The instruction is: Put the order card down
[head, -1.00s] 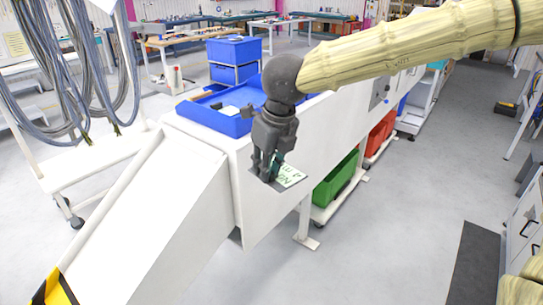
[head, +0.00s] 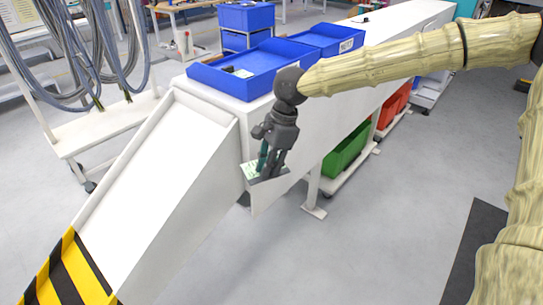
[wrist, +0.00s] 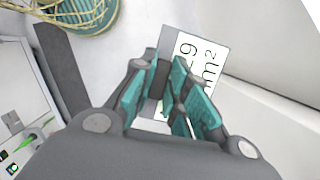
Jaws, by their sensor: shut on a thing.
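The order card (head: 249,171) is a small pale card with dark print. My gripper (head: 267,171) is shut on it in the head view, beside the end face of the white bench. A small grey ledge (head: 272,183) shows right at the card and fingertips; I cannot tell whether the card touches it. In the wrist view, the card (wrist: 207,62) shows large characters, including "m²", beyond the teal finger pads of my gripper (wrist: 166,90). The fingers hide part of the card.
A white chute (head: 165,180) slopes down left of the gripper to a yellow-black striped end (head: 75,270). Blue trays (head: 245,75) sit on the white bench (head: 385,35) behind. A green bin (head: 347,150) stands below it. Floor to the right is open, with a dark mat (head: 475,250).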

